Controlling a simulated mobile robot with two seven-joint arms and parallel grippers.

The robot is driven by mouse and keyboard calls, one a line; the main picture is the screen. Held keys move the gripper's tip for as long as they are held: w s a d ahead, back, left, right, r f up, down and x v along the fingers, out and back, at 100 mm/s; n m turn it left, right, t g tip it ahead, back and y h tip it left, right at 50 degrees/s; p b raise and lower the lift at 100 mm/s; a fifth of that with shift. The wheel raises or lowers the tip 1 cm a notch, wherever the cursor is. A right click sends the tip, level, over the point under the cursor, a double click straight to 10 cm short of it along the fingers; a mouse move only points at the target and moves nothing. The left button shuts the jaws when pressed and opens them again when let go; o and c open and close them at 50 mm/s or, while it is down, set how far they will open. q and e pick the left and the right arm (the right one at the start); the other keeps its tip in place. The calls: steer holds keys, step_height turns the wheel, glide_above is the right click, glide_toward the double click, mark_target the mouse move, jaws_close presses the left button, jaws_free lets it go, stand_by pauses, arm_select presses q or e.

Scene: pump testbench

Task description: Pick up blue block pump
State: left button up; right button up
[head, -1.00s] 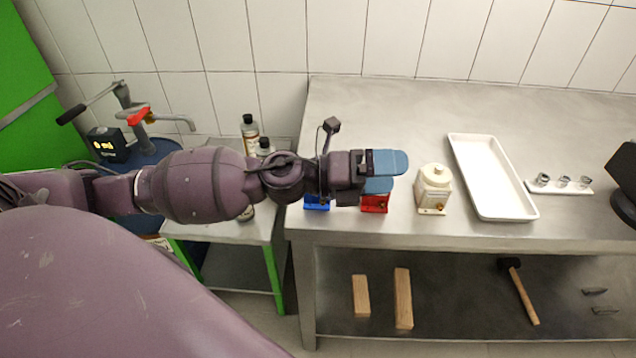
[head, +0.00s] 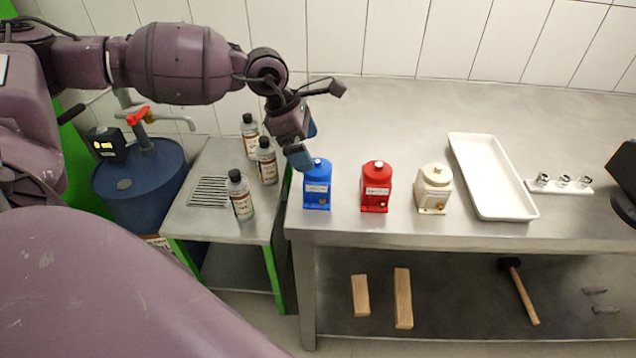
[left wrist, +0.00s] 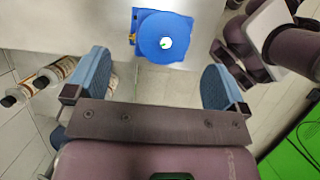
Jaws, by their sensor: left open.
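The blue block pump (head: 317,190) stands upright near the left front corner of the steel table, the leftmost of three block pumps. My left gripper (head: 304,145) is just behind and above it in the head view, pointing downward, with blue finger pads. In the left wrist view the round blue top of the pump (left wrist: 163,36) with its white centre shows beyond the open fingers (left wrist: 157,85), roughly midway between them sideways. The gripper is open and empty, apart from the pump.
To the pump's right stand a red block pump (head: 375,188) and a cream one (head: 433,190), then a white tray (head: 490,180). Several bottles (head: 240,197) stand on the lower side table (head: 204,222) at left. A blue barrel (head: 140,185) stands beyond.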

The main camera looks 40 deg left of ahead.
mark_target(318, 169)
arm_select(q)
steer(key=shift+x, duration=3.6)
steer(key=shift+s+d, duration=0.1)
steer(key=shift+s, duration=0.05)
steer(key=shift+c, duration=0.5)
steer(key=shift+r, duration=0.1)
steer(key=c, duration=1.3)
